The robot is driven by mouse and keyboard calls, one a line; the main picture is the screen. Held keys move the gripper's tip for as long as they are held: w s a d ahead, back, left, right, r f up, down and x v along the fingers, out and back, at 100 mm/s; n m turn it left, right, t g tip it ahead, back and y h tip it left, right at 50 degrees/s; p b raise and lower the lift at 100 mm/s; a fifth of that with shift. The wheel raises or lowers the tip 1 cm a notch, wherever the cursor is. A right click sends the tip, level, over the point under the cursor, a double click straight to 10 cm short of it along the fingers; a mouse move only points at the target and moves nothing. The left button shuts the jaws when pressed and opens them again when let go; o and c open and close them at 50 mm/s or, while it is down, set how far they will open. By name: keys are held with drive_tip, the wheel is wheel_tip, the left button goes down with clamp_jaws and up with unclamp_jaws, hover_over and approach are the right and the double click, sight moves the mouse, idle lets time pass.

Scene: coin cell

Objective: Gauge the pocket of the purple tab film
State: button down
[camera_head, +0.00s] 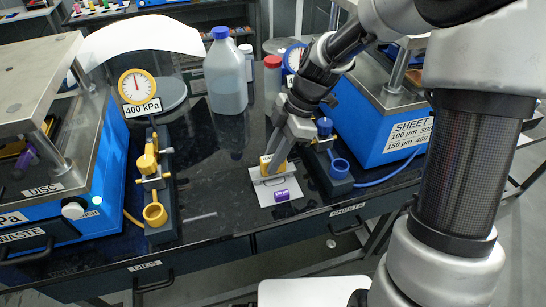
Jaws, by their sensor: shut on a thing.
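My gripper (274,166) is low over the right half of the dark bench, shut on a small yellow block (265,163). A pale bar shows just under the block; I cannot tell whether it belongs to it. The fingers partly hide the block.
A blue DISC press (100,145) stands left, with a 400 kPa gauge (137,86) and yellow fittings (152,180) beside it. A blue SHEET press (375,135) stands close right of the gripper. A blue-capped bottle (226,80) is behind. Bench between is mostly clear.

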drive_tip(key=c, duration=1.5)
unclamp_jaws()
drive_tip(key=shift+r, duration=0.1)
drive_tip(key=shift+r+p, duration=2.35)
drive_tip(key=shift+r, duration=1.05)
